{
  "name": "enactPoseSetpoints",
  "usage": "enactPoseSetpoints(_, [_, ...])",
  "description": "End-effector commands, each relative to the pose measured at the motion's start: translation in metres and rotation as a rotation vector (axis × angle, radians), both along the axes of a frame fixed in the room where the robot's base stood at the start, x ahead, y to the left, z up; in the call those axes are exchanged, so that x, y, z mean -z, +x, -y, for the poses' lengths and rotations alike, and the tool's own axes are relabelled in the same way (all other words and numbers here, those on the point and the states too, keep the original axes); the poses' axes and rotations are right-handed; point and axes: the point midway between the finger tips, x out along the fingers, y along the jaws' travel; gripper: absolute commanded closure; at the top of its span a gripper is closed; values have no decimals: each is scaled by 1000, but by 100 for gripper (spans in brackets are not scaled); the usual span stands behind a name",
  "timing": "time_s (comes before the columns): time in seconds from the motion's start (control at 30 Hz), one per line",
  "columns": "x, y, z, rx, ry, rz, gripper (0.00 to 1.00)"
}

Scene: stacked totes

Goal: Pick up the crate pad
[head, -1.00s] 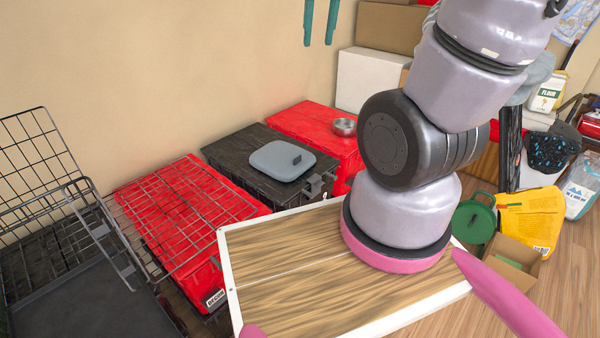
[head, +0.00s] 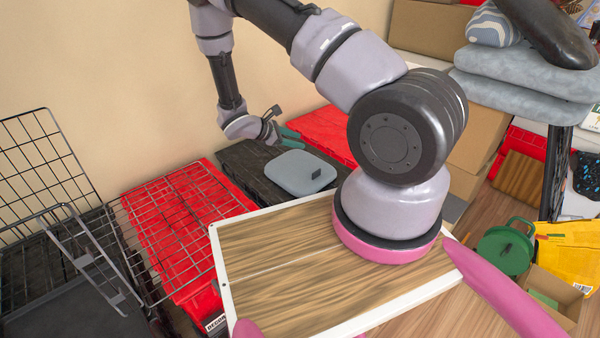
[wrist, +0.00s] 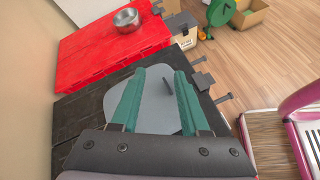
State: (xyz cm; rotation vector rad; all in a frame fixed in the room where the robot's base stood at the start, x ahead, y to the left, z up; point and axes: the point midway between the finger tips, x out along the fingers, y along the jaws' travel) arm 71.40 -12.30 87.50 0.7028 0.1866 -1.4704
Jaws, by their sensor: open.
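The crate pad appears to be the flat grey-blue pad (head: 298,172) with rounded corners and a small dark tab, lying on top of a black tote (head: 245,160). My gripper (head: 288,138) has green fingers and is at the far edge of the pad in the head view. In the wrist view the open fingers (wrist: 160,72) stand over the pad (wrist: 155,110), with the pad and its dark tab showing between them. Nothing is held. I cannot tell whether the fingers touch the pad; the gripper's body hides its near part in the wrist view.
Red totes (head: 322,132) stand beside the black one; one bears a metal bowl (wrist: 127,19) in the wrist view. A wire crate (head: 170,235) stands at left. The wall is close behind. Cushions (head: 525,80) are stacked at right.

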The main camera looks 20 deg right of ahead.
Motion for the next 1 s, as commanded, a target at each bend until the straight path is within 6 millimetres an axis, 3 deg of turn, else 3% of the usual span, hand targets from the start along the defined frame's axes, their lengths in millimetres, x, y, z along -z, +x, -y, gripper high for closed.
enactPoseSetpoints(0.03, [28, -2, 1, -72, -49, -55, 55])
enactPoseSetpoints(0.1, [59, -2, 2, -166, -104, -115, 55])
enactPoseSetpoints(0.2, [96, -5, 4, -280, -168, -188, 55])
enactPoseSetpoints(0.33, [128, -9, 6, -382, -222, -251, 55])
enactPoseSetpoints(0.57, [149, -9, 14, -440, -251, -288, 55])
enactPoseSetpoints(1.0, [172, 12, 62, -438, -249, -287, 55])
